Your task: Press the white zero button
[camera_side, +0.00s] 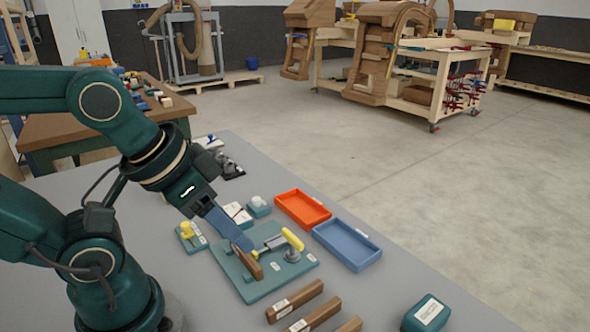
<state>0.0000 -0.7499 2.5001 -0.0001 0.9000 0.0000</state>
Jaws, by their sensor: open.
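A small teal box with a rounded white top (258,202) stands on the grey table behind the teal fixture plate; it looks like the white button, but no zero mark is readable. My gripper (246,245) points down and to the right over the fixture plate (255,291), in front of and slightly left of the white-topped box and apart from it. Its blue fingers appear edge-on, so the gap between them is hard to see; nothing is visibly held. A brown wooden piece (251,264) stands on the plate just below the fingertips; whether they touch is unclear.
A yellow-handled clamp (292,240) sits on the plate. An orange tray (302,209) and a blue tray (347,245) lie to the right. A white item with a red line (237,214) and a yellow-knobbed teal block (190,236) stand nearby. Wooden strips (295,300) lie in front.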

